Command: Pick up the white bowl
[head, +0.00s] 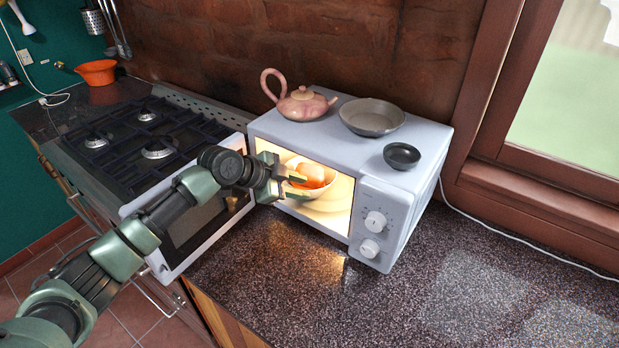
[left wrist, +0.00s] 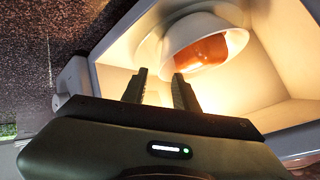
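The white bowl (head: 325,186) stands inside the lit, open microwave (head: 404,212), on what looks like its turntable, with something orange (head: 309,174) in it. In the left wrist view the bowl (left wrist: 196,28) is beyond my fingertips, in the upper middle. My left gripper (head: 299,184) is at the microwave opening, in front of the bowl and covering part of it. Its two fingers are apart with nothing between them, and it also shows open in the left wrist view (left wrist: 160,85). My right gripper is not in view.
The open microwave door (head: 190,236) is at the left of the opening, behind my left arm. A pink teapot (head: 302,104), a grey pan (head: 371,118) and a small dark bowl (head: 402,155) stand on top. The speckled counter (head: 300,290) in front is clear.

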